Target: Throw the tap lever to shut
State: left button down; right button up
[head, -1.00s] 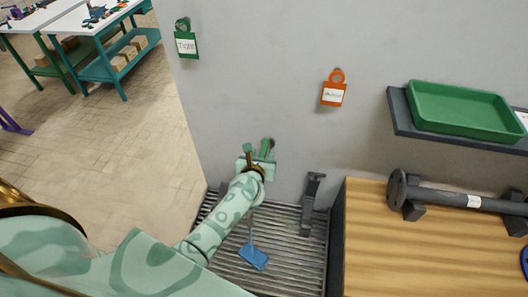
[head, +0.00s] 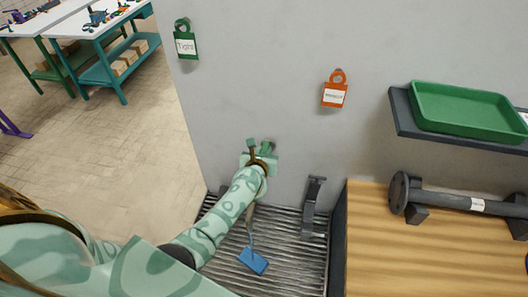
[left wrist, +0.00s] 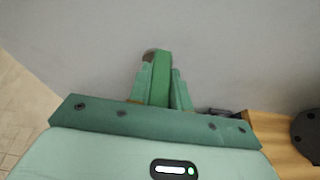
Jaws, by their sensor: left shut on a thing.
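The tap is on the grey wall, mostly hidden behind my left gripper (head: 260,150). The gripper is at the wall above the grated tray (head: 290,262). In the left wrist view, a green bar, which looks like the tap lever (left wrist: 160,78), stands between the two fingers (left wrist: 158,90). The fingers are shut on it, and it points up toward the wall. A rounded brown part shows just behind its left side. The tap's body and spout are hidden. My right gripper is not in view.
A blue block-like thing (head: 253,261) is over the grating below, with a thin strand above it. A dark bracket (head: 313,205) stands right of the tap. Green (head: 186,45) and orange (head: 334,95) tags hang above. A wooden bench (head: 420,255) is at right.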

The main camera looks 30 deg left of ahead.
pick_arm(q)
jog(key=shift+a+r+m+h+p, duration=0.1)
jog(key=shift+r+m+h+p, duration=0.05)
jog(key=shift+m+h+p, duration=1.35)
jog(key=shift+m+h, duration=0.1)
jog(key=shift+h, duration=0.2)
jog(key=shift+m+h, duration=0.9)
jog(key=shift+h, duration=0.2)
jog(key=shift+f+m+h+b, duration=0.3)
jog(key=shift+m+h+b, duration=0.05)
jog(key=shift+m+h, duration=0.6)
jog(key=shift+m+g+h+b, duration=0.35)
jog(key=shift+g+h+b, duration=0.05)
jog(key=shift+h, duration=0.05)
jog(key=m+g+h+b, duration=0.3)
jog(key=m+b, duration=0.1)
jog(key=b, duration=0.3)
jog(key=m+g+h+b, duration=0.4)
jog(key=m+b, duration=0.1)
jog(key=b, duration=0.2)
jog(key=shift+f+g, duration=0.15)
jog(key=shift+g, duration=0.15)
jog(key=shift+r+m+g+h+b, duration=0.3)
jog(key=shift+m+g+b, duration=0.5)
jog(key=shift+b, duration=0.4)
